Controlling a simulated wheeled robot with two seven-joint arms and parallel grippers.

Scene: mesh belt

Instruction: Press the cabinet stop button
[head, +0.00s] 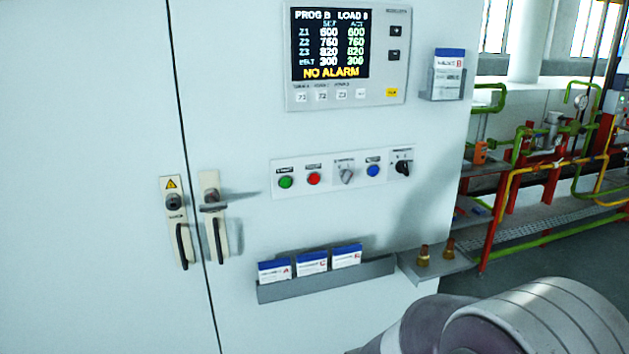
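The cabinet (110,90) is a large pale metal front that fills the left and middle of the head view. A button panel (262,190) is fixed on it, with a green button (286,182) at the left and a red button (313,179) beside it. The red one looks like the stop button, but its small label is too blurred to read. A grey selector, a blue button (373,171) and a black selector follow to the right. Neither gripper shows in the view. A grey and white rounded part of my own arm is at the bottom right.
A display (330,45) above the panel reads "NO ALARM". A card rack (325,282) and a small shelf (435,264) with brass fittings stick out below. Door handles (216,215) protrude at the left. Coloured pipes (540,160) stand at the right. The panel front is unobstructed.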

